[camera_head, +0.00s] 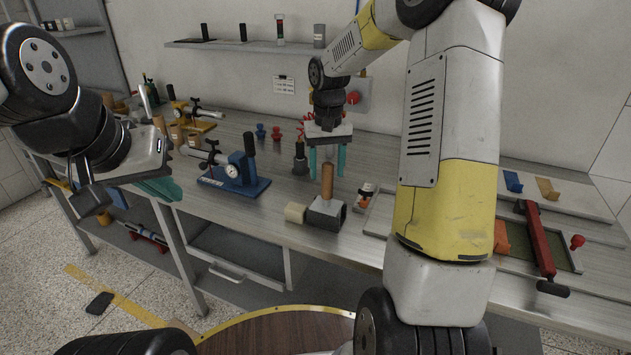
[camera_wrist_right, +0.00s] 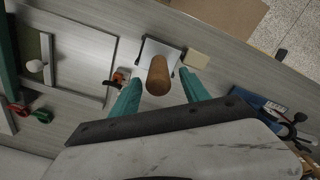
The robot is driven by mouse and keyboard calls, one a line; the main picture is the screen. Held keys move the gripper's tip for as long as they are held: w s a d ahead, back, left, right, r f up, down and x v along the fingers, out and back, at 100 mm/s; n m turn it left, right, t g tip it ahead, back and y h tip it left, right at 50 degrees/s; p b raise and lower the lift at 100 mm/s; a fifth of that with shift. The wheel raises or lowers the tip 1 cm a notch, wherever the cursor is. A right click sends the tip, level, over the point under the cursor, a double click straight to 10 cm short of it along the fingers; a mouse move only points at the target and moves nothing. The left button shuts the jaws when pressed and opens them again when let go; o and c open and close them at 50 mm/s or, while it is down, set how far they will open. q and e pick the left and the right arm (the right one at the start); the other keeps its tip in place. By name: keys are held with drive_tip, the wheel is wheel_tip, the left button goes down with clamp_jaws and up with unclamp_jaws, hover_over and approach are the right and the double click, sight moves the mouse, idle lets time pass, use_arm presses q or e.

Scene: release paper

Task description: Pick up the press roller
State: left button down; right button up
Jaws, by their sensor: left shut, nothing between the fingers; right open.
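The press roller (camera_head: 326,211) stands on the metal bench with its brown wooden handle upright from a dark metal frame. In the right wrist view its handle (camera_wrist_right: 158,76) points up at the camera, between the two teal fingertips. My right gripper (camera_head: 327,160) is open, pointing down above the handle, a finger to each side in the picture; it also shows in the right wrist view (camera_wrist_right: 160,85). I cannot tell whether the fingers touch the handle. My left gripper (camera_head: 160,188) is shut and empty, at the left, near the bench's front edge.
A small orange and white item (camera_head: 367,192) is to the right.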

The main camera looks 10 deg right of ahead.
sight(327, 185)
drive_tip(key=f, duration=0.5)
drive_tip(key=shift+s, duration=0.25)
clamp_jaws()
